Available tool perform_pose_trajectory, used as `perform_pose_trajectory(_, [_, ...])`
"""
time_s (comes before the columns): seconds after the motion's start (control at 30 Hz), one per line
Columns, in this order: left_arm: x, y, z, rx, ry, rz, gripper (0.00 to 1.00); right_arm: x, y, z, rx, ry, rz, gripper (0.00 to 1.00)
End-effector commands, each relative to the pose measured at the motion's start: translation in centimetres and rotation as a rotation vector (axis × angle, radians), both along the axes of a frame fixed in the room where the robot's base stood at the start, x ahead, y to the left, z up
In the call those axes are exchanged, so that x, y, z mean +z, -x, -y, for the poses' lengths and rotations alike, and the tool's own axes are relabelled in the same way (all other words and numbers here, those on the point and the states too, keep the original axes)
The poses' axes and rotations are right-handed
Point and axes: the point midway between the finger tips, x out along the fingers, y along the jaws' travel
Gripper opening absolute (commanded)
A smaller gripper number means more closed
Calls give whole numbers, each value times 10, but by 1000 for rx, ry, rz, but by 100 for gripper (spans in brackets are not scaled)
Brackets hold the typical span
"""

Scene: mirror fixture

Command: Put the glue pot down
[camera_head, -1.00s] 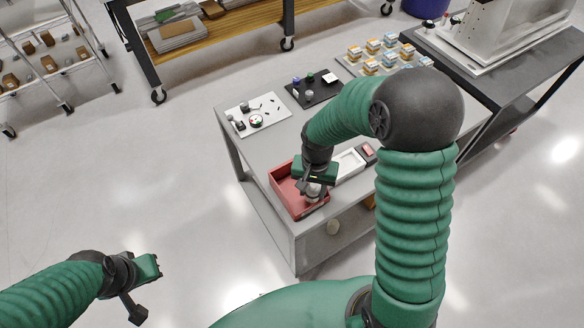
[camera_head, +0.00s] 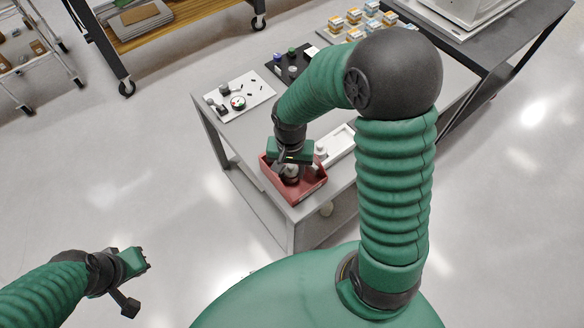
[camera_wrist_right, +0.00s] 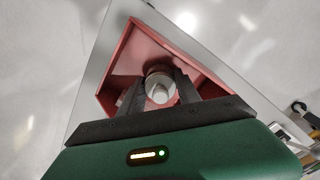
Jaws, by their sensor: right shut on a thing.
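The glue pot (camera_wrist_right: 158,88) shows in the right wrist view as a round pot with a pale cap and a dark reddish-brown body. My right gripper (camera_wrist_right: 160,92) is shut on it, with one dark finger on each side. The pot is within the outline of the red bin (camera_wrist_right: 190,57); I cannot tell whether it touches the floor. In the head view, my right gripper (camera_head: 290,169) points down into the red bin (camera_head: 308,190) and largely hides the pot. My left gripper (camera_head: 140,262) is at the lower left, away from the table; its fingers are unclear.
The bin stands at the near corner of the grey table (camera_head: 232,135). A white tray (camera_head: 342,142) is beside it. A white board (camera_head: 250,92) and a dark board (camera_head: 292,66) with small parts lie farther back. Several small boxes (camera_head: 352,16) stand at the back.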

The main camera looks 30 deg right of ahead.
Motion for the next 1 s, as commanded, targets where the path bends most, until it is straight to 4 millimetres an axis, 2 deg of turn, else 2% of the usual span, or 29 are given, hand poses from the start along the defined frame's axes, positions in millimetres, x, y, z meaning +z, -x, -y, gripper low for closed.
perform_pose_trajectory(0.03, [-2,0,0,0,0,0,0,-3,0,2,-3,-1,1,0])
perform_pose_trajectory(0.07, [-2,0,0,0,0,0,0,-3,0,2,-3,-2,1,40])
perform_pose_trajectory(0.23, [-1,0,0,0,0,0,0,-3,0,4,-3,-5,0,61])
perform_pose_trajectory(0.77, [1,0,0,0,0,0,0,0,0,2,-2,-1,0,61])
perform_pose_trajectory(0.87, [7,0,0,0,0,0,0,11,0,3,-3,-2,1,61])
perform_pose_trajectory(1.0, [13,0,0,0,0,0,0,43,-1,3,-3,-1,6,61])
